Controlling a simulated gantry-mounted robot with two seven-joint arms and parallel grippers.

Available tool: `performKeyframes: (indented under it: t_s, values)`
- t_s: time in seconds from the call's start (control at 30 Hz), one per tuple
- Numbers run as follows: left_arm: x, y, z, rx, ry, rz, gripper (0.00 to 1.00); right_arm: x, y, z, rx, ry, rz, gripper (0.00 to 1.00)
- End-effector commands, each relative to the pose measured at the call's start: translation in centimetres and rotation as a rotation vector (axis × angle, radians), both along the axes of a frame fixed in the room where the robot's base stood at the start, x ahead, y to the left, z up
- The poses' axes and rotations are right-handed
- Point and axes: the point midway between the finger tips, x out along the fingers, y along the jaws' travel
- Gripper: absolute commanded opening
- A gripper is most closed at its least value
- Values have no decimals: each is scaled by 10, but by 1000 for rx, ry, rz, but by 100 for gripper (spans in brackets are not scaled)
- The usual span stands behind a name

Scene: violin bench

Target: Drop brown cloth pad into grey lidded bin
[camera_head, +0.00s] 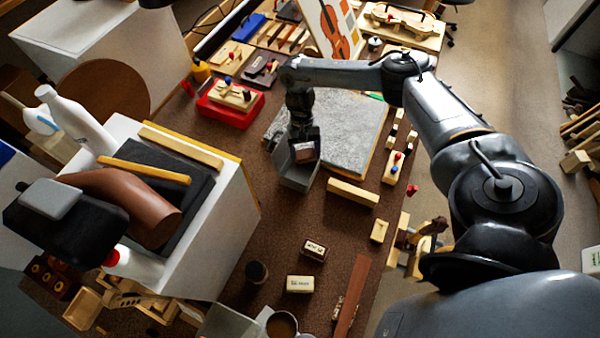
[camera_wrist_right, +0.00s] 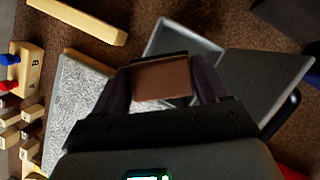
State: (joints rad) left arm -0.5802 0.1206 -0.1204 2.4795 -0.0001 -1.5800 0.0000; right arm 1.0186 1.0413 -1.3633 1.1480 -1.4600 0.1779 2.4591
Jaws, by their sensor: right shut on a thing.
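My right gripper (camera_head: 304,153) is shut on the brown cloth pad (camera_head: 304,151). In the right wrist view the pad (camera_wrist_right: 161,78) sits flat between the two dark fingers of the gripper (camera_wrist_right: 161,84). The grey lidded bin (camera_head: 297,176) stands on the brown bench, below and just beside the gripper in the head view. In the right wrist view the bin (camera_wrist_right: 187,44) shows behind the pad, with a grey panel (camera_wrist_right: 262,78) standing open to its right. The gripper hides part of the bin, so its inside cannot be fully seen. My left gripper does not show.
A grey stone slab (camera_head: 350,130) lies behind the bin. A wooden bar (camera_head: 352,192) lies to its right. A red tray (camera_head: 232,105) with a wooden block is to its left. A white box (camera_head: 228,235) takes up the left side.

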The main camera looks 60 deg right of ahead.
Motion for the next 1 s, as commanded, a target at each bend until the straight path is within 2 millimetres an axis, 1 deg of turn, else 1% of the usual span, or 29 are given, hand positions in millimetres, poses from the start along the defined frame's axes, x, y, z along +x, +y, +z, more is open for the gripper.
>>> performKeyframes:
  t_s: [0.1,0.13,0.27,0.3,0.5,0.63,0.77,1.0]
  values:
    - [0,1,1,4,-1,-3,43,0,0,0,0,0,0,45]
    - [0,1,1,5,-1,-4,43,0,0,0,0,0,0,78]
    - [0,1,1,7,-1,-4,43,0,0,0,0,0,0,98]
    - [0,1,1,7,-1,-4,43,0,0,0,0,0,0,100]
    - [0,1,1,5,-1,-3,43,0,0,1,0,0,0,100]
    - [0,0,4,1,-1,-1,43,2,-2,6,-1,-1,0,100]
    - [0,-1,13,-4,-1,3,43,6,-5,21,0,-3,-1,100]
    - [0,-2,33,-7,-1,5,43,16,-17,58,-2,-4,-1,100]
